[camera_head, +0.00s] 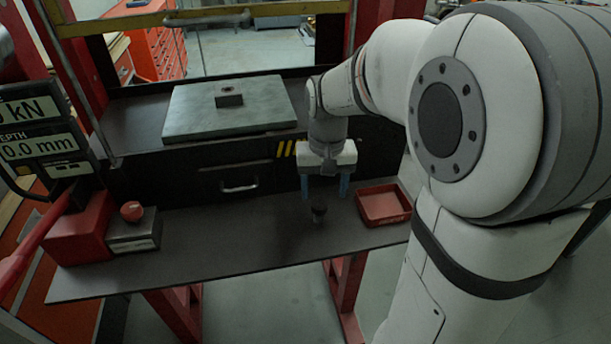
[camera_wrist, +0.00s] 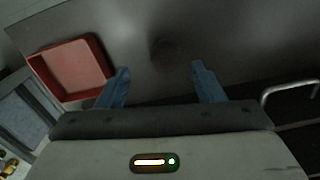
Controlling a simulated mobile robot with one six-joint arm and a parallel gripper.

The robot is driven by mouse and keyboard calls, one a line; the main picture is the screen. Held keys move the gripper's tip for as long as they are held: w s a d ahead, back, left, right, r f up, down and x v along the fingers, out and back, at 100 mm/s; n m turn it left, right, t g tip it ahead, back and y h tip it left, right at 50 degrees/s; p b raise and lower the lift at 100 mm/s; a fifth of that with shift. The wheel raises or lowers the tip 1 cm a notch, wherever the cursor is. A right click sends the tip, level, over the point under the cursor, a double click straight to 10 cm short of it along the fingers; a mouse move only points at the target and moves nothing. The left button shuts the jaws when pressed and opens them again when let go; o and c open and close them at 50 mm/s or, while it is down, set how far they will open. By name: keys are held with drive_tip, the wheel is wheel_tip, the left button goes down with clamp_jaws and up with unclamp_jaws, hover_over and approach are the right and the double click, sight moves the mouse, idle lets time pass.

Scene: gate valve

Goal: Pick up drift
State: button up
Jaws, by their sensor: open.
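A small dark upright piece (camera_head: 319,211), which looks like the drift, stands on the grey shelf below my gripper. It has a wider round top and a narrower body. In the wrist view it shows as a dim dark round shape (camera_wrist: 166,49), hard to tell from the shelf. My gripper (camera_head: 324,188) points down above the shelf, just above this piece. Its two blue fingers are spread apart with nothing between them. In the wrist view the dark shape lies beyond the gap between the fingertips (camera_wrist: 161,72).
A red tray (camera_head: 385,221) sits on the shelf to the right; it also shows in the wrist view (camera_wrist: 102,82). A red box (camera_head: 78,236) and a red-button box (camera_head: 133,240) stand at left. A metal plate (camera_head: 190,130) lies above a drawer handle (camera_head: 238,188). The middle shelf is clear.

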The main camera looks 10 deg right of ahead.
sight(320, 203)
drive_tip(key=f, duration=0.5)
drive_tip(key=f+p, duration=0.1)
drive_tip(key=f, duration=0.1)
drive_tip(key=shift+w+a+f, duration=0.1)
drive_tip(key=shift+a+f, duration=0.25)
drive_tip(key=shift+c, duration=0.3)
drive_tip(key=c, duration=1.2)
